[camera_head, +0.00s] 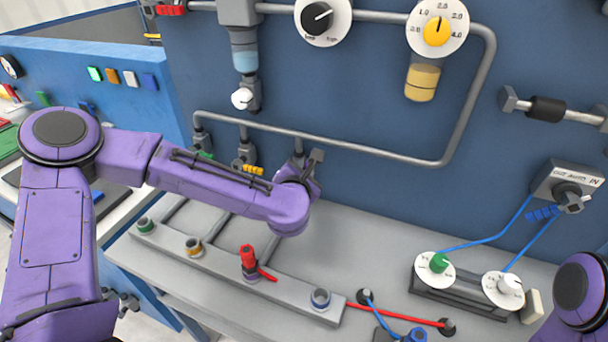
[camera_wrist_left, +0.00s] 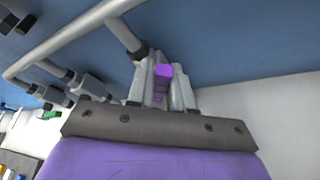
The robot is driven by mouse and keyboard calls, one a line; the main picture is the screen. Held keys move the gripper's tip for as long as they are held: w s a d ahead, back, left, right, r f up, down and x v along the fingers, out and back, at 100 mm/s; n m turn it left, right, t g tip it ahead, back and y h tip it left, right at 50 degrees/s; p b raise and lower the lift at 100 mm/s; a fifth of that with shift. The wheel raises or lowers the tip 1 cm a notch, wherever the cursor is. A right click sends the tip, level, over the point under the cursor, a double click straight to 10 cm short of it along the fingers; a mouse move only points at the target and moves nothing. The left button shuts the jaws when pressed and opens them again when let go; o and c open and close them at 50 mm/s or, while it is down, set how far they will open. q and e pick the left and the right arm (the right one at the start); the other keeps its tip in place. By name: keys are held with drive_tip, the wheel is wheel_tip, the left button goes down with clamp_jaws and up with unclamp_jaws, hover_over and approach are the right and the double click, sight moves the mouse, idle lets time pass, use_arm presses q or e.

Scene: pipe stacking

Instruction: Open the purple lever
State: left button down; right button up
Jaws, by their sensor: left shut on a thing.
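The purple lever (camera_wrist_left: 163,72) shows in the left wrist view between the two grey fingers of my left gripper (camera_wrist_left: 163,90). The fingers are shut on it, at the lower end of a grey pipe branch (camera_wrist_left: 122,36). In the head view, my left gripper (camera_head: 314,160) is at the wall below the rightmost branch of the lower pipe, mostly behind my purple wrist. The lever cannot be made out in the head view. My right gripper is out of view; only part of my right arm shows at the lower right.
Two similar branches with a green handle (camera_head: 205,154) and a yellow handle (camera_head: 253,169) are left of the gripper. A grey manifold with a red valve (camera_head: 249,258) lies on the bench below.

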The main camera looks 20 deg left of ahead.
use_arm(q)
drive_tip(key=shift+a+r+n+h+b, duration=0.2)
drive_tip(key=shift+a+n+h+b, duration=0.35)
drive_tip(key=shift+n, duration=0.45)
drive_tip(key=shift+a+r+n+g+h+b, duration=0.2)
drive_tip(key=shift+a+n+g+h+b, duration=0.1)
drive_tip(key=shift+a+n+h+b, duration=0.9)
drive_tip(key=shift+d, duration=0.15)
drive_tip(key=c, duration=1.1)
unclamp_jaws()
drive_tip(key=shift+r, duration=0.1)
drive_tip(key=shift+s+r+p, duration=0.1)
drive_tip(key=shift+s+p, duration=0.05)
drive_tip(key=shift+p, duration=0.15)
